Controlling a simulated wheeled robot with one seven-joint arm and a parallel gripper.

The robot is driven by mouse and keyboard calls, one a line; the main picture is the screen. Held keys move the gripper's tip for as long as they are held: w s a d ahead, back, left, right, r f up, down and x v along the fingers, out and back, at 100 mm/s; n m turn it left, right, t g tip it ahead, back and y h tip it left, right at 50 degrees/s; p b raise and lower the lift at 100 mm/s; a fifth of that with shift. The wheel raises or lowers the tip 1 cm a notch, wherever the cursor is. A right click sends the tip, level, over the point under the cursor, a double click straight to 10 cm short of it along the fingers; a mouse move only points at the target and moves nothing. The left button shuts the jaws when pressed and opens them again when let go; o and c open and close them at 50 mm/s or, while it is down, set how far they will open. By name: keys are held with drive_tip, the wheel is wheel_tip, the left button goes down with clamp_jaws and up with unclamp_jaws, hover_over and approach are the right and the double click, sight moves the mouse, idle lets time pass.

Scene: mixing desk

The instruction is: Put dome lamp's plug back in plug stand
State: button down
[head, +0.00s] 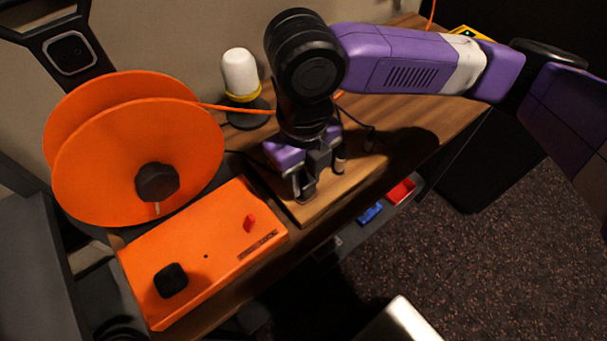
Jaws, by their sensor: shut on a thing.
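The dome lamp (240,75) has a white dome, a yellow ring and a dark base, and stands at the back of the desk, left of my arm. My gripper (305,190) is low over a wooden block (345,187), which looks like the plug stand. The gripper is shut on a small dark thing, apparently the lamp's plug; a thin dark cord runs toward it from the lamp's side. The plug is mostly hidden by the fingers, and I cannot tell whether it touches the block. Another dark upright plug (341,160) stands just right of the gripper.
A large orange reel (120,165) and an orange box (200,255) with a black knob and red switch stand at left. An orange cord runs from the reel behind my arm. Blue (370,213) and red (400,191) bins sit below the desk's front edge.

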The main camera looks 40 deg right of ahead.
drive_tip(key=shift+f+b, duration=0.4)
drive_tip(key=shift+f, duration=0.15)
drive_tip(key=c, duration=1)
unclamp_jaws()
drive_tip(key=shift+r, duration=0.1)
drive_tip(key=shift+r+p, duration=0.35)
drive_tip(key=shift+r, duration=3.55)
